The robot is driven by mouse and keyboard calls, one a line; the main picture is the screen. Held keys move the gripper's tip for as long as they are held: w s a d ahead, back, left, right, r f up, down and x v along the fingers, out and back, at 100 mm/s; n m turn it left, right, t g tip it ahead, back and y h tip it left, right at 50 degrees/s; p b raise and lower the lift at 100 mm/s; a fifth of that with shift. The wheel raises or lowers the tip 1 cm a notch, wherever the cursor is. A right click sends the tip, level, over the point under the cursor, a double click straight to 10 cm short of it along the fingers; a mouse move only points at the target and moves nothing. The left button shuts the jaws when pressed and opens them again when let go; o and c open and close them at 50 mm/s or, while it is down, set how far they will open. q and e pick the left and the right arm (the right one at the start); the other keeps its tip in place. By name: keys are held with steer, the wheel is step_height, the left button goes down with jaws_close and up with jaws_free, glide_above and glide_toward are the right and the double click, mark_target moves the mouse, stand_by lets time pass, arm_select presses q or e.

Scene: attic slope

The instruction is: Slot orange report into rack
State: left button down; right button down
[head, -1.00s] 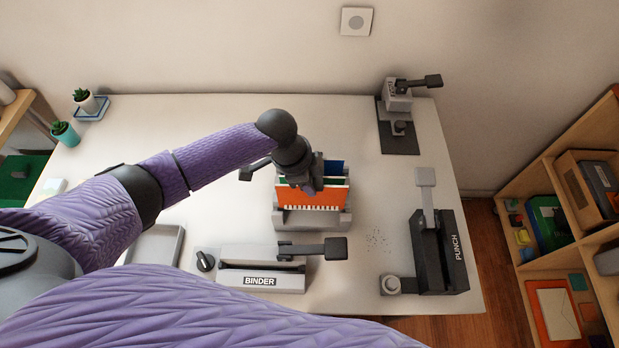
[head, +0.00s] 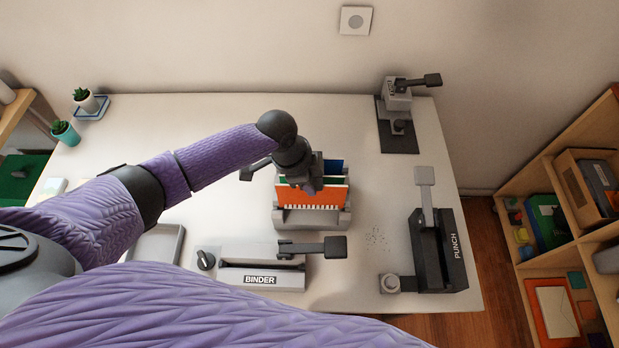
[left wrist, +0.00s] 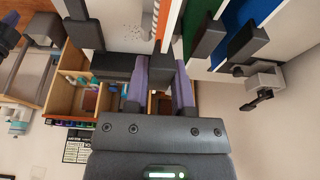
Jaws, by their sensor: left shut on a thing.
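The orange report (head: 318,196) stands upright at the front of the grey rack (head: 312,222), its white comb-bound edge low. I cannot tell whether its lower edge rests on the slot floor. My left gripper (head: 308,186) is over the rack, shut on the orange report at its upper edge. The left wrist view shows the orange report (left wrist: 161,22) in line with the purple fingers (left wrist: 160,78). A green report (head: 282,177) and a blue report (head: 334,166) stand behind it in the rack. My right gripper is not in view.
The binder (head: 262,277) stands close in front of the rack. The black punch (head: 438,250) is to the right, and another lever device (head: 398,140) is at the back right. A grey tray (head: 157,243) lies at the left. Bare table lies between the rack and the punch.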

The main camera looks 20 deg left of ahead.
arm_select(q)
steer(key=shift+f, duration=0.5)
stand_by(1.3)
steer(key=shift+a+b+x, duration=0.15)
steer(key=shift+b+x, duration=0.25)
steer(key=shift+x, duration=0.45)
steer(key=shift+a+b+x, duration=0.1)
steer(key=shift+b+x, duration=0.25)
steer(key=shift+x, duration=0.55)
stand_by(3.8)
steer(key=shift+c, duration=2)
jaws_free()
steer(key=shift+s+f, duration=0.1)
steer(key=shift+s, duration=0.05)
